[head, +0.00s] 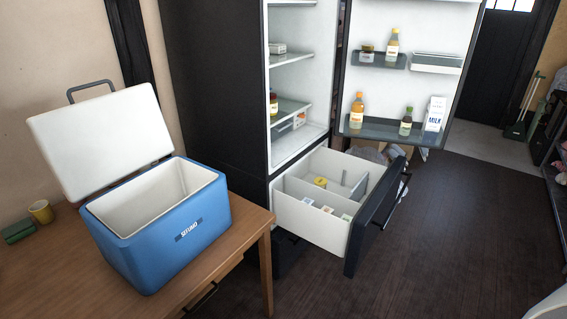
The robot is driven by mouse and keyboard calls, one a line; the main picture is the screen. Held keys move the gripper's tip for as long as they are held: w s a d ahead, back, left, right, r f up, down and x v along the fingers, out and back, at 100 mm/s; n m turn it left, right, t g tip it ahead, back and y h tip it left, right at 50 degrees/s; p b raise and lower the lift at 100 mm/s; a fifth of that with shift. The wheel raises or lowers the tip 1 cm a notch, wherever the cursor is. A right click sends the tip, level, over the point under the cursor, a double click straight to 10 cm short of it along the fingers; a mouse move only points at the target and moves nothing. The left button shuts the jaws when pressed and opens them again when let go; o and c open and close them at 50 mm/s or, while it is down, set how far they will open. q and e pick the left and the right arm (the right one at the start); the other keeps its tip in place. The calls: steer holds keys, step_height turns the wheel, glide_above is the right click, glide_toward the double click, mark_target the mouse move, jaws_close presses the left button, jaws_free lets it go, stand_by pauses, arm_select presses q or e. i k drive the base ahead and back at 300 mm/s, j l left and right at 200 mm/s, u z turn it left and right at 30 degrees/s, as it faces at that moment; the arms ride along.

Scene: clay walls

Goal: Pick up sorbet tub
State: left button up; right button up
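The pulled-out freezer drawer (310,229) of the dark fridge holds several small items, and I cannot read their labels. A yellow round tub (320,182) sits in its rear part, behind a divider. Small white-topped tubs stand in a row along the front compartment: one at the left (308,202), one in the middle (327,209) and one at the right (345,217). I cannot tell which of these is the sorbet tub. Neither of my grippers shows in the head view.
A blue cooler (172,245) with its lid (100,140) raised stands empty on a wooden table (245,240). A yellow cup (41,212) and a green item (18,231) are left of it. The fridge door (412,25) is open. Dark floor (450,240) right of the drawer is clear.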

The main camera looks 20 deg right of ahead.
mark_target(320, 182)
steer(key=i+l+u, duration=0.15)
steer(key=l, duration=1.2)
steer(key=i+l+u, duration=0.1)
steer(key=i+l, duration=0.2)
steer(key=l, duration=1.05)
steer(key=i+l+u, duration=0.15)
steer(key=l, duration=1.25)
steer(key=l+u, duration=0.15)
steer(key=l, duration=1.25)
